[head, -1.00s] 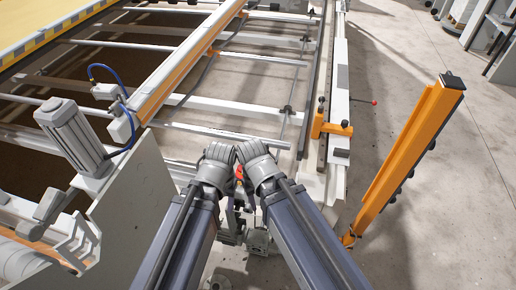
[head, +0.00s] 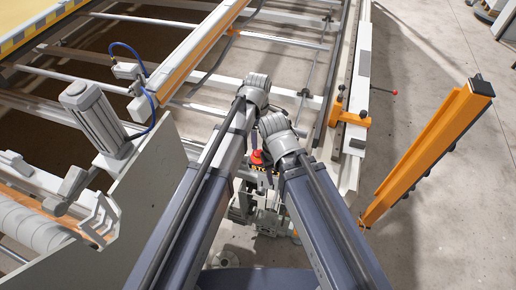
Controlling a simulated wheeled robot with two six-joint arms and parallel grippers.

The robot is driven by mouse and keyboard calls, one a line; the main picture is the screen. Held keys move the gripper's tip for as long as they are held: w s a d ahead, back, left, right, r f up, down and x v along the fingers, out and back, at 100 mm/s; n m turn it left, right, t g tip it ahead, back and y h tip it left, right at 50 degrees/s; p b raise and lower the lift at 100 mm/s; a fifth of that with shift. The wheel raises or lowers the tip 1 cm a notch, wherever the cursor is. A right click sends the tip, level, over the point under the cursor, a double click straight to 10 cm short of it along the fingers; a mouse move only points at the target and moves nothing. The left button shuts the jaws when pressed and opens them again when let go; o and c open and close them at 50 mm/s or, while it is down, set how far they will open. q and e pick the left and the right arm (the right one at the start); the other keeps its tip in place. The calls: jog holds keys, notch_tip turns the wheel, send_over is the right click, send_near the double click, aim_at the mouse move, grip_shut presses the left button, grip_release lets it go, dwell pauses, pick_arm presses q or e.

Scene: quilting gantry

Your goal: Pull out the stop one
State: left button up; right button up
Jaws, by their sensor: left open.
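The stop is a red mushroom button (head: 257,158) near the middle of the head view, with a band of yellow below it. I cannot tell whether it is pressed in or out. My left gripper (head: 254,148) hangs below its wrist, close to the button, with dark fingers partly hidden by my arms. It is open and holds nothing that I can see. Whether it touches the button is unclear. My right wrist is just right of the button, and its gripper is mostly hidden under the arm.
A grey machine part (head: 258,208) stands below the button. A grey motor (head: 94,115) and a white side panel (head: 150,180) are at the left. An orange post (head: 428,150) leans at the right. Long rails cross the frame behind.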

aim_at(258, 152)
pick_arm(q)
jog(key=shift+f, duration=0.15)
notch_tip(258, 152, down, 8)
jog(key=b, duration=0.8)
jog(key=shift+r, duration=0.2)
grip_shut()
